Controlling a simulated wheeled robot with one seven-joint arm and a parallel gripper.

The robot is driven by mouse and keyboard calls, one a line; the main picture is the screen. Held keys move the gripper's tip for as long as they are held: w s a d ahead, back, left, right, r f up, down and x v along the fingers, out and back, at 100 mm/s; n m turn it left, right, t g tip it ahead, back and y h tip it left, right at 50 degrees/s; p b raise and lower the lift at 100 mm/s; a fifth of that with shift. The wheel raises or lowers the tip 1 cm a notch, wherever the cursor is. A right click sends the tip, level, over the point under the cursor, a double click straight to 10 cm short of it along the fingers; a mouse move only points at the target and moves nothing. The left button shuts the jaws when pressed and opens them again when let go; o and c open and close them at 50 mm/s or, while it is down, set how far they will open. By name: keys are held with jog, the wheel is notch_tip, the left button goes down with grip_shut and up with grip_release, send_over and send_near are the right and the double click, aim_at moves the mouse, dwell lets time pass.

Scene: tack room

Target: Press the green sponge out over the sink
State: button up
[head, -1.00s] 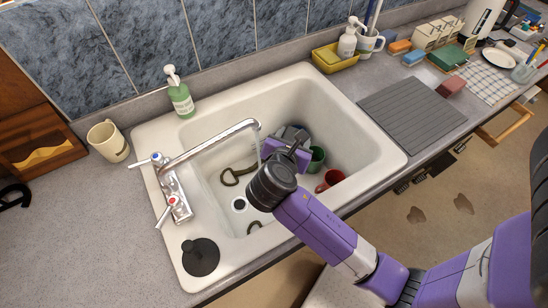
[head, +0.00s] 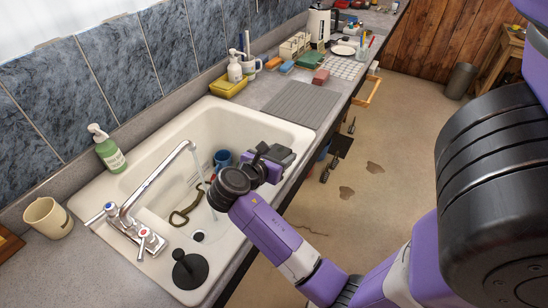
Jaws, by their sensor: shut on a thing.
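My gripper (head: 273,160) is over the right part of the white sink (head: 277,127). It is shut, and what its jaws hold is hidden by the gripper and wrist. I cannot make out a green sponge in it. A thin stream of water falls from the chrome tap (head: 157,178) into the basin, left of my gripper.
A blue mug (head: 221,158) and a brown curved object (head: 187,207) lie in the sink. A green soap bottle (head: 108,150) and a cream mug (head: 47,218) stand at left. A grey drainboard (head: 300,104) is bare.

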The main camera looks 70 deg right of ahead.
jog(key=shift+f+b, duration=2)
jog(key=shift+b, duration=0.8)
jog(key=shift+f, duration=0.65)
jog(key=shift+r+p, duration=0.1)
jog(key=shift+p, duration=0.2)
notch_tip(320, 180, up, 5)
jog(key=p, duration=0.6)
jog(key=shift+r, duration=1.1)
